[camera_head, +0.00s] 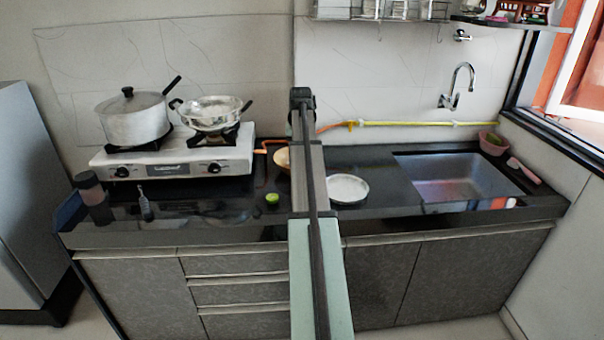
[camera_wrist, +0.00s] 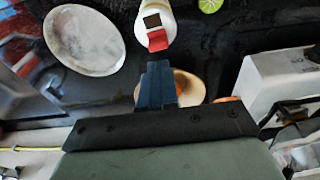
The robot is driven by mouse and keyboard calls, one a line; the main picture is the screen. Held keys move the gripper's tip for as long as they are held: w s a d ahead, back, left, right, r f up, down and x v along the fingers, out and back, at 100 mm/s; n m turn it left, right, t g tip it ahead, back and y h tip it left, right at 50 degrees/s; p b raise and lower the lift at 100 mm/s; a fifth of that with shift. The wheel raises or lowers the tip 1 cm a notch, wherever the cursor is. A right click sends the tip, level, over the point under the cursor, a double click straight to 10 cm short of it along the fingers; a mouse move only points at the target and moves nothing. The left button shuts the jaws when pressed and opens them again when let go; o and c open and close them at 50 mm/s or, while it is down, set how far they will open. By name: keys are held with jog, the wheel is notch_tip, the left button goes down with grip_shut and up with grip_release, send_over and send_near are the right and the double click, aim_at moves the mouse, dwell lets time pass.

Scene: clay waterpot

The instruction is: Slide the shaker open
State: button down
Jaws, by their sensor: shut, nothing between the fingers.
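The shaker (camera_wrist: 152,12) shows in the wrist view at the top middle as a white cylinder. Its end has a dark square patch and a red piece (camera_wrist: 158,39) beside it. My gripper (camera_wrist: 158,66) is shut and empty, with its blue-grey fingers side by side. The fingertips appear just below the red piece in the picture; whether they touch it, I cannot tell. In the head view my arm covers the middle of the counter, and the shaker and fingers are hidden behind it.
A white plate (camera_head: 347,189) lies right of my arm, before the sink (camera_head: 458,178). Left are a lime half (camera_head: 272,198), a tan bowl (camera_head: 283,158) and a stove (camera_head: 176,160) with a pot (camera_head: 134,120) and pan (camera_head: 212,114). A dark jar (camera_head: 90,188) stands at the far left.

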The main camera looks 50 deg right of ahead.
jog(key=shift+r, duration=1.8)
jog(key=shift+w+a, duration=0.1)
